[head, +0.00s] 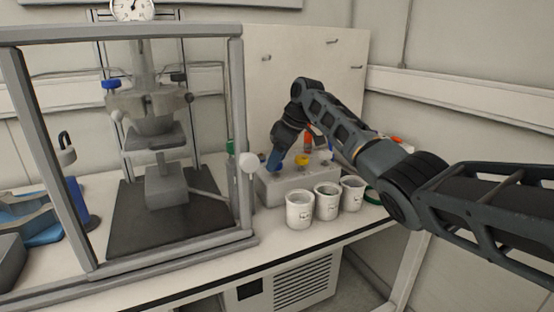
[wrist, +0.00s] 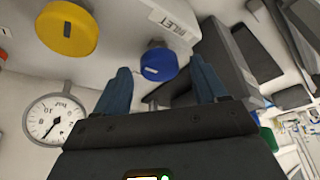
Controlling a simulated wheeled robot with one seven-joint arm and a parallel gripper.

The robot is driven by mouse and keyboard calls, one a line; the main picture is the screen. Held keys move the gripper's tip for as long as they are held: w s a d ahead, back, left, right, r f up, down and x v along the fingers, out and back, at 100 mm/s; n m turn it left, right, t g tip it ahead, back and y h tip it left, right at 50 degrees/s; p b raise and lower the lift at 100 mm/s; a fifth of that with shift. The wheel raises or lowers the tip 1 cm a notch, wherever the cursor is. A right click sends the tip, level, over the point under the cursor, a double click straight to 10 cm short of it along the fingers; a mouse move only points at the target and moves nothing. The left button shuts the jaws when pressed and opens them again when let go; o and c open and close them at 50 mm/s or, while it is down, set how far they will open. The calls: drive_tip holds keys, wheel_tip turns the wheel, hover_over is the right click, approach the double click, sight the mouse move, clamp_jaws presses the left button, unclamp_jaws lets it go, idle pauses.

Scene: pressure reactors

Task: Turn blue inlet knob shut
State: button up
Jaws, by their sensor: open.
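The blue inlet knob (wrist: 160,64) is a round cap in the wrist view, on a pale block beside a label reading INLET (wrist: 173,24). My gripper (wrist: 161,66) is open, with one blue finger on each side of the knob. I see a gap between the knob and each finger; I cannot tell how deep the fingers reach. In the head view my gripper (head: 273,160) points down over the left end of the grey valve block (head: 285,190), and it hides the blue knob there.
A yellow knob (wrist: 66,28) sits beside the blue one, and a dial gauge (wrist: 55,118) is close by. Several white cups (head: 300,210) stand in front of the valve block. A framed reactor stand (head: 240,130) rises to its left, with a white ball-ended handle (head: 249,160).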

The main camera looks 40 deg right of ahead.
drive_tip(key=shift+w+f, duration=0.1)
drive_tip(key=shift+f, duration=0.15)
drive_tip(key=c, duration=1.1)
